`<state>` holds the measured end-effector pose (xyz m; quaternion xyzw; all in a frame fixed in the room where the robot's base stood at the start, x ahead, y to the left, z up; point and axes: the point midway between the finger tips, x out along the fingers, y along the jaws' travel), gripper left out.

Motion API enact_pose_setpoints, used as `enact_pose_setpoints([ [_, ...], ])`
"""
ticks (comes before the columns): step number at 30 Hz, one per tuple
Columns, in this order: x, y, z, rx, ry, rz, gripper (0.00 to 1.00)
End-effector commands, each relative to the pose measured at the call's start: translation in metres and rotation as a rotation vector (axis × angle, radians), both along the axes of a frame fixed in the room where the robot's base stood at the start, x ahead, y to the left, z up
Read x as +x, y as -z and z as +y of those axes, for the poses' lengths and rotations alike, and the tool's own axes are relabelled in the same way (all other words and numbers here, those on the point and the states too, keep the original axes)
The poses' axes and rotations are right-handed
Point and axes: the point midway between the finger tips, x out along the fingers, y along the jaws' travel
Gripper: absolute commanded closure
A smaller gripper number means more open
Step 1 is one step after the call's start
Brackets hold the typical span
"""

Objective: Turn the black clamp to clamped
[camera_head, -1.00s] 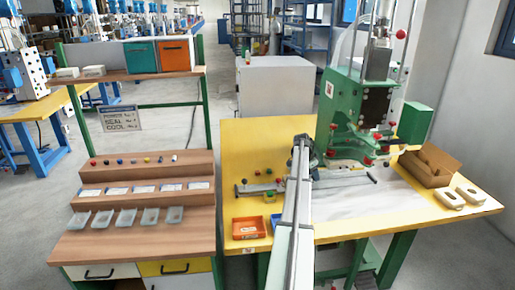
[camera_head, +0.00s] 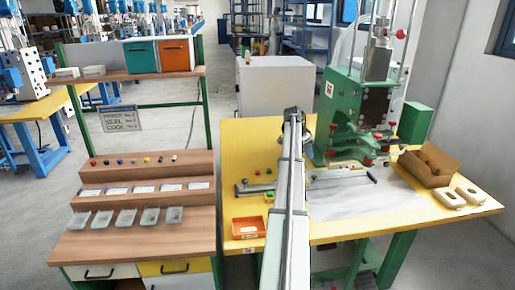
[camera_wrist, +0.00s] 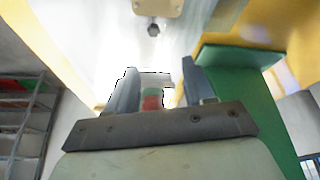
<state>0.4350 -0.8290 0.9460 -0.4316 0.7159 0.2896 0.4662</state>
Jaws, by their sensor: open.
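In the head view the green press (camera_head: 345,130) stands at the back right of the yellow table, with several red knobs on its front. A dark block shows inside the press, but I cannot tell which part is the black clamp. My arm reaches over the table, left of the press; my gripper is not clearly seen there. In the wrist view my gripper (camera_wrist: 156,78) is open, its two grey-blue fingers apart. A small red and green piece (camera_wrist: 152,98) shows between the fingers; I cannot tell whether it is near or touching.
A grey bar (camera_head: 257,187) lies across the table, partly behind my arm. An orange tray (camera_head: 248,228) is at the front left. A cardboard box (camera_head: 428,170) and two pale parts (camera_head: 459,197) are at the right. A wooden stepped bench (camera_head: 140,241) stands left.

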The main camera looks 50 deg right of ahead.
Motion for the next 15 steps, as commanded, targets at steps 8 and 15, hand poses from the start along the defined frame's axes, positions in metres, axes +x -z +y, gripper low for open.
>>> enact_pose_setpoints([
  [8, 0.027, -0.005, -0.017, -0.100, -0.287, 0.005, 0.47],
  [15, 0.064, -0.004, -0.005, -0.134, -0.379, -0.005, 0.47],
])
